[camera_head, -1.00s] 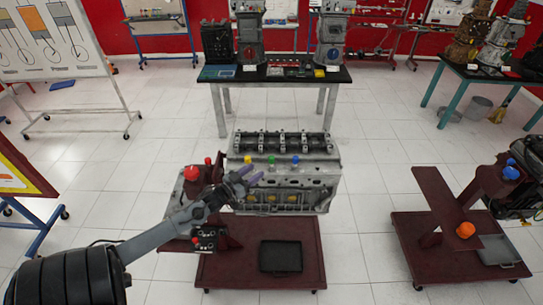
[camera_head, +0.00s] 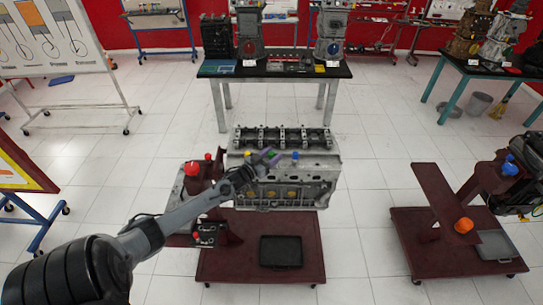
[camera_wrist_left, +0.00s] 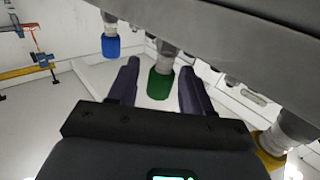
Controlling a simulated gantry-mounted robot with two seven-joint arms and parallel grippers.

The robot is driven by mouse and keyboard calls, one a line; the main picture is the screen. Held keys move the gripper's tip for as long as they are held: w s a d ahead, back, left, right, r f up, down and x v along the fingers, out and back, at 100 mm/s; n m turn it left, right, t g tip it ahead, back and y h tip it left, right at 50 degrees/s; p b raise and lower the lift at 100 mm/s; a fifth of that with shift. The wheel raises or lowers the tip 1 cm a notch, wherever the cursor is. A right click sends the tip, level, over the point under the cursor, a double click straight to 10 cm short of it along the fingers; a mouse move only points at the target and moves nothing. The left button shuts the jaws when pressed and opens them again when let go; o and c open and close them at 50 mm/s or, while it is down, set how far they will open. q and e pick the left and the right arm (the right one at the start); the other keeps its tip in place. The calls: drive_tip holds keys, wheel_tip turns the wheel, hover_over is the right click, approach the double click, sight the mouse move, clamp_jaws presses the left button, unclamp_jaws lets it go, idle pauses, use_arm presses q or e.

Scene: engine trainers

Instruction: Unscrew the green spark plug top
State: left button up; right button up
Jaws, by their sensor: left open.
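The green spark plug top (camera_wrist_left: 160,83) sits on a grey stem on the engine block (camera_head: 322,172). In the left wrist view it is between the two dark purple fingers of my left gripper (camera_wrist_left: 157,70), with a gap on each side. The fingers are open and hold nothing. The blue top (camera_head: 295,155) is to the right of the gripper; it also shows in the left wrist view (camera_wrist_left: 111,46). My right gripper is not seen.
A yellow top (camera_wrist_left: 268,152) is at the lower right of the left wrist view, outside the fingers. The engine is on a dark red stand (camera_head: 220,262) with a black tray (camera_head: 281,251). A red knob (camera_head: 192,168) is left of the engine. White floor surrounds it.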

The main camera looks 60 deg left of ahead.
use_arm(q)
drive_tip(key=shift+c, duration=0.4)
clamp_jaws()
